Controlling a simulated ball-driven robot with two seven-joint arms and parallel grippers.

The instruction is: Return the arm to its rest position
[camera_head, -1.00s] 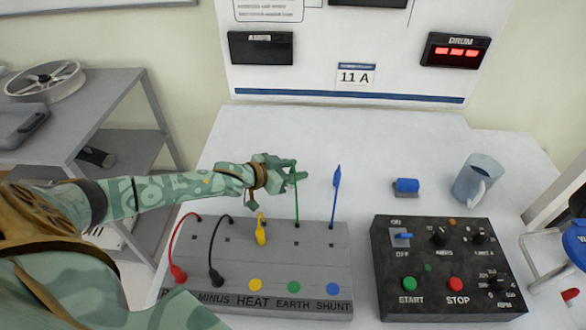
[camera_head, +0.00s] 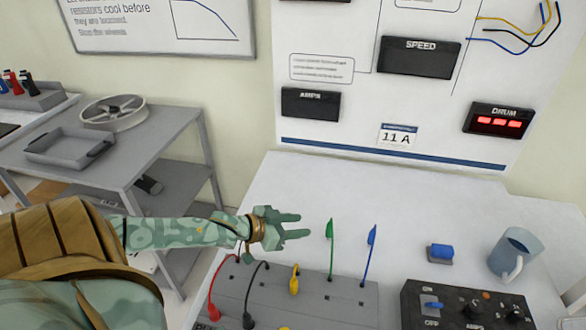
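My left arm comes in from the left, above the terminal board's back edge. Its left gripper (camera_head: 303,225) is open and empty, with a gap between its two fingers. The fingertips point right, toward a green lead (camera_head: 331,246) that stands upright in the grey terminal board (camera_head: 345,308); they look apart from it. A blue lead (camera_head: 369,254) stands upright to its right. A yellow plug (camera_head: 294,280), a black lead (camera_head: 251,294) and a red lead (camera_head: 217,283) are further left on the board. My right gripper is not in view.
A black control box (camera_head: 465,308) is cut off at the lower right. A blue-topped block (camera_head: 440,253) and a blue-grey mug (camera_head: 514,253) stand behind it. A grey cart (camera_head: 150,150) with a tray (camera_head: 70,148) is at left. The white tabletop behind the leads is clear.

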